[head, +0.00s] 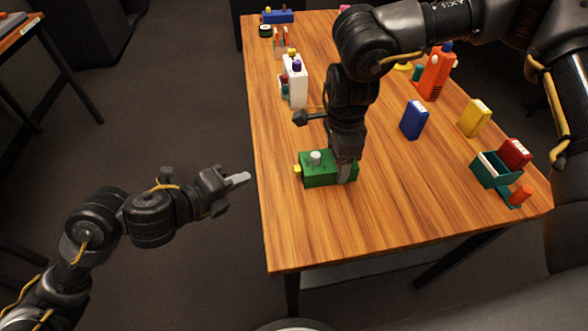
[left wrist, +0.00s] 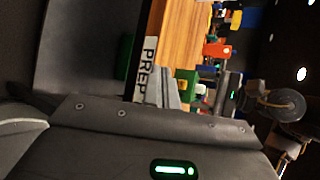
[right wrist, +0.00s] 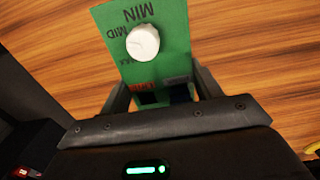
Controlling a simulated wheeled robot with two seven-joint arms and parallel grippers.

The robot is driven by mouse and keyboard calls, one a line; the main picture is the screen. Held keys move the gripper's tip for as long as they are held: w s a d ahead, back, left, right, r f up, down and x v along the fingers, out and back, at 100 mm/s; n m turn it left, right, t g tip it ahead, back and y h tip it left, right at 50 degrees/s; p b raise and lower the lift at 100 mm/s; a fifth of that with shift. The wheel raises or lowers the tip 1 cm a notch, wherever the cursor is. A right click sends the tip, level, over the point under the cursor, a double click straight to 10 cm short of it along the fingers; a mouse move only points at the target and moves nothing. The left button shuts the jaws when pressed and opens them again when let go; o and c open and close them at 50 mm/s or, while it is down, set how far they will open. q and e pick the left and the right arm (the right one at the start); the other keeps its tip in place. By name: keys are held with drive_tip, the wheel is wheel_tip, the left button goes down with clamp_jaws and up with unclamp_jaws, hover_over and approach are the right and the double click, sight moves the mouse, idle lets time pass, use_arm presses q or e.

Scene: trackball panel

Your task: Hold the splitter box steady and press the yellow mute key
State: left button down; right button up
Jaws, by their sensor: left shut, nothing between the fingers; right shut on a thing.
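The green splitter box (head: 318,180) lies on the table near its left edge, with a white knob (head: 315,157) on top. The yellow mute key (head: 297,169) sticks out of its left end. My right gripper (head: 344,172) comes down from above and is shut on the right part of the box. In the right wrist view the fingers straddle the box (right wrist: 175,25), whose knob (right wrist: 142,42) sits by MIN and MID lettering. My left gripper (head: 238,180) is shut and empty, left of the table edge, pointing toward the yellow key with a gap between.
A white bottle-like box (head: 295,85) stands behind the splitter box. A blue box (head: 414,119), a yellow box (head: 474,118), an orange box (head: 436,75) and a green bin (head: 492,172) stand to the right. The table front (head: 340,235) is clear.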

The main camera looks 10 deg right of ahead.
sight(280, 184)
use_arm(q)
drive_tip(key=shift+d, duration=4.05)
drive_tip(key=shift+d, duration=0.15)
drive_tip(key=shift+d, duration=0.25)
drive_tip(key=shift+d, duration=0.2)
drive_tip(key=shift+s+d+r, duration=0.1)
drive_tip(key=shift+s+d, duration=0.1)
drive_tip(key=shift+d, duration=0.15)
use_arm(e)
drive_tip(key=shift+a+r, duration=0.1)
drive_tip(key=shift+a, duration=0.2)
use_arm(q)
drive_tip(key=shift+a, duration=0.35)
use_arm(e)
drive_tip(key=shift+d, duration=0.35)
use_arm(q)
drive_tip(key=shift+a, duration=0.2)
drive_tip(key=shift+w+a, duration=0.15)
drive_tip(key=shift+a, duration=2.4)
